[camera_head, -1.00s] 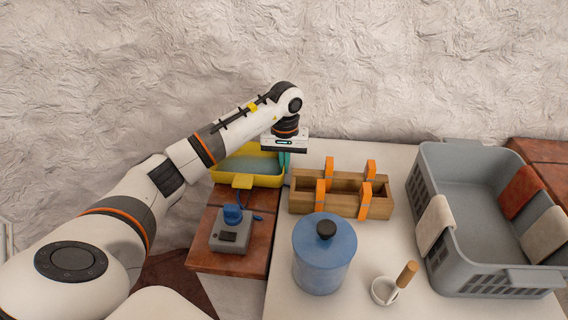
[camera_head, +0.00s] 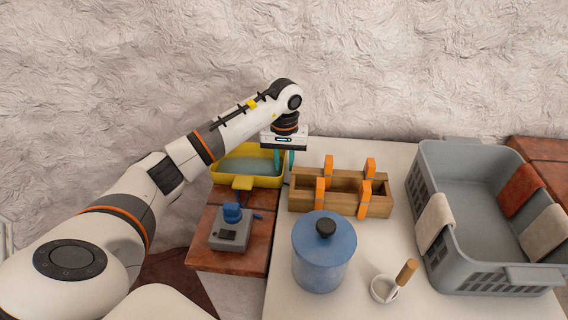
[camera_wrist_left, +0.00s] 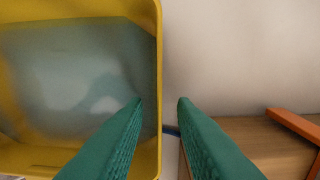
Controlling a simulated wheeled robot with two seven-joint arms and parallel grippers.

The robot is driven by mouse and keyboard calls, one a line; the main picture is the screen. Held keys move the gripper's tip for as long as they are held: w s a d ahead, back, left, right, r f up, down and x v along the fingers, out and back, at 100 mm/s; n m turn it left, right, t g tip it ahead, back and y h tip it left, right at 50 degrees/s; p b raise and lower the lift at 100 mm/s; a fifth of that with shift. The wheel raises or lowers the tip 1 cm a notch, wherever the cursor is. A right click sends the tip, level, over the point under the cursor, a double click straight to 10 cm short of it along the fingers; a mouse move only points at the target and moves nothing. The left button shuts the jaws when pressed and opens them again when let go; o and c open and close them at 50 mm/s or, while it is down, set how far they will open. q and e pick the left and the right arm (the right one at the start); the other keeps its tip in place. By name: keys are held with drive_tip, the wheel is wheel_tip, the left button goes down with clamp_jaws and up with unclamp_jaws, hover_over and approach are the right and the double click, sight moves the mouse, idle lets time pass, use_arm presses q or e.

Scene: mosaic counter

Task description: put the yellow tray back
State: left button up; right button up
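The yellow tray (camera_head: 237,183), with a grey-blue inside, sits at the back of the reddish tiled surface, left of the pale counter. In the left wrist view, the tray (camera_wrist_left: 158,60) fills the left side. My left gripper (camera_head: 284,160) points down at the tray's right wall. Its two teal fingers are apart, with nothing clamped between them. In the left wrist view, the tray's right rim runs between the fingertips of my left gripper (camera_wrist_left: 160,101), one over the inside and one outside. I cannot tell how deep the fingers reach. My right gripper is not in view.
A wooden box (camera_head: 340,204) with orange clips stands close to the gripper's right. A grey device with a blue top (camera_head: 230,232) is in front of the tray. A blue canister (camera_head: 324,260), a small white bowl (camera_head: 383,290) and a grey basket (camera_head: 470,262) with cloths stand further right.

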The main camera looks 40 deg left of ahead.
use_arm(q)
wheel_tip(320, 180, up, 11)
drive_tip(key=b, duration=0.1)
idle(0.6)
